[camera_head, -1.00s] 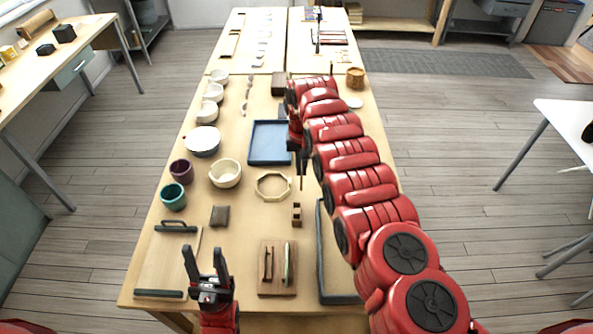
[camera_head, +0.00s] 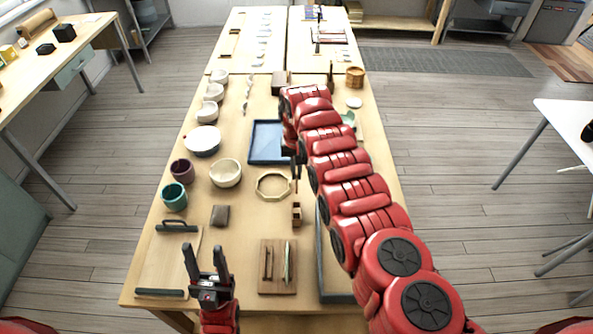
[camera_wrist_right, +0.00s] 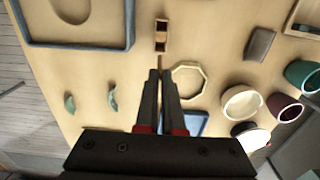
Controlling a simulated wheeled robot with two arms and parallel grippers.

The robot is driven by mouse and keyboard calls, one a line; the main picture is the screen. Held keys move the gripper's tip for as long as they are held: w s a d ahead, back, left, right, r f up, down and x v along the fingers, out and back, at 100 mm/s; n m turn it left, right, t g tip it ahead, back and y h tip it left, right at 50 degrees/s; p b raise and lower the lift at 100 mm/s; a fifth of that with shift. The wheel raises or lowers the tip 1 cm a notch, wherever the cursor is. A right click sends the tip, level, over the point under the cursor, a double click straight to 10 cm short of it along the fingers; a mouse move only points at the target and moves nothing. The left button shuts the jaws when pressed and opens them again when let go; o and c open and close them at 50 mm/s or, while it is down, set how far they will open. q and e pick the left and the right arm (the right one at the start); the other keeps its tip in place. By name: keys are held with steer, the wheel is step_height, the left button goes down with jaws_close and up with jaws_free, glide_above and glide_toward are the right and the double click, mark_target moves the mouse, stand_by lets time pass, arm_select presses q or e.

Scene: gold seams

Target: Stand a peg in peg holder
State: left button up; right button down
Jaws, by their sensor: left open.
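The peg holder (camera_head: 297,214) is a small wooden block on the table, right of the middle. It also shows in the right wrist view (camera_wrist_right: 161,36), with dark openings. My right gripper (camera_head: 296,164) points down above the table, just beyond the holder. In the right wrist view its fingers (camera_wrist_right: 160,72) are close together on a thin brown peg (camera_wrist_right: 160,61), whose end sticks out toward the holder. The peg (camera_head: 297,186) hangs about upright in the head view, apart from the holder. My left gripper (camera_head: 207,262) is open and empty at the near left.
An octagonal wooden ring (camera_head: 273,196) lies left of the holder, and a blue tray (camera_head: 252,157) lies behind. A wooden block with slots (camera_head: 277,288) is in front. A dark-rimmed tray (camera_head: 322,270) is at the near right. Bowls (camera_head: 226,184) line the left side.

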steer(key=shift+f, duration=0.1)
steer(key=shift+f+b, duration=2.15)
steer(key=shift+f, duration=0.1)
steer(key=shift+s+f+p, duration=0.1)
steer(key=shift+p, duration=0.3)
steer(key=shift+f, duration=0.35)
steer(key=shift+f+b, duration=2.2)
steer(key=shift+b, duration=0.3)
stand_by(1.3)
steer(key=shift+c, duration=2.4)
jaws_free()
